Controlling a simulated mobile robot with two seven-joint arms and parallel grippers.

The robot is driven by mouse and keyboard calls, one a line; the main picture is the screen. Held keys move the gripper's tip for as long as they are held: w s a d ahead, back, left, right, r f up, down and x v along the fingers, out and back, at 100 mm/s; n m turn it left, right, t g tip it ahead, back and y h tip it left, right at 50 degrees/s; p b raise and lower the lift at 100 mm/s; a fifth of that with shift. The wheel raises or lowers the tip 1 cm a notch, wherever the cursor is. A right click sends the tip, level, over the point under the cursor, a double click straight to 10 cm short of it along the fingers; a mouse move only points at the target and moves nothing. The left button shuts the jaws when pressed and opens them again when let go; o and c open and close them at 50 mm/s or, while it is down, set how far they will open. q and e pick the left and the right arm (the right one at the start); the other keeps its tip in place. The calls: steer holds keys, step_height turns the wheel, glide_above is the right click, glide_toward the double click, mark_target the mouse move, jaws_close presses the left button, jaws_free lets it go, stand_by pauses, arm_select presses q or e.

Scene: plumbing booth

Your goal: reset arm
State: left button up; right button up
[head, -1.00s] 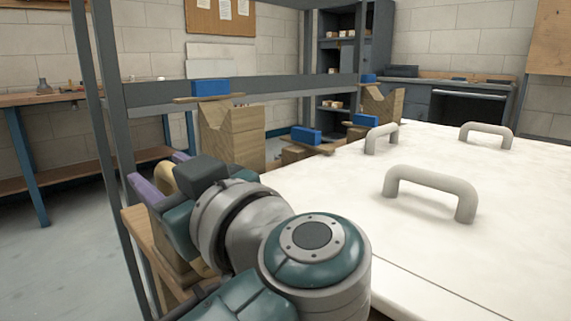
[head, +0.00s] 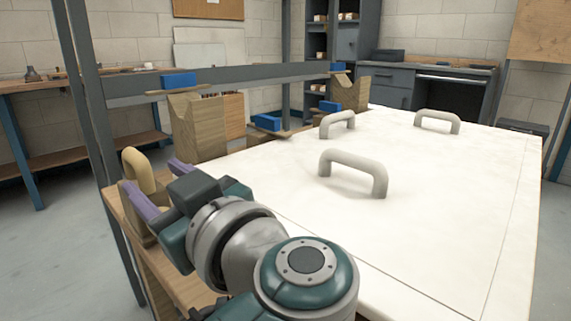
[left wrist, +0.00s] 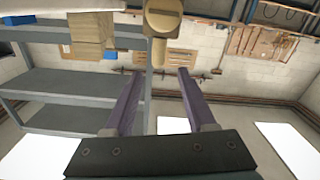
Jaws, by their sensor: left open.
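My left gripper (head: 150,176) is in the lower left of the head view, beside the left edge of the white worktop. Its two purple fingers are spread with nothing between them. In the left wrist view the fingers (left wrist: 158,78) point up the picture, apart from each other. My right gripper is in neither view.
The white worktop (head: 440,220) carries grey handles (head: 353,170). Notched wooden blocks (head: 198,128) and blue blocks (head: 179,81) stand along its far left side. A grey metal frame (head: 85,130) rises at the left. Clear floor lies at far left.

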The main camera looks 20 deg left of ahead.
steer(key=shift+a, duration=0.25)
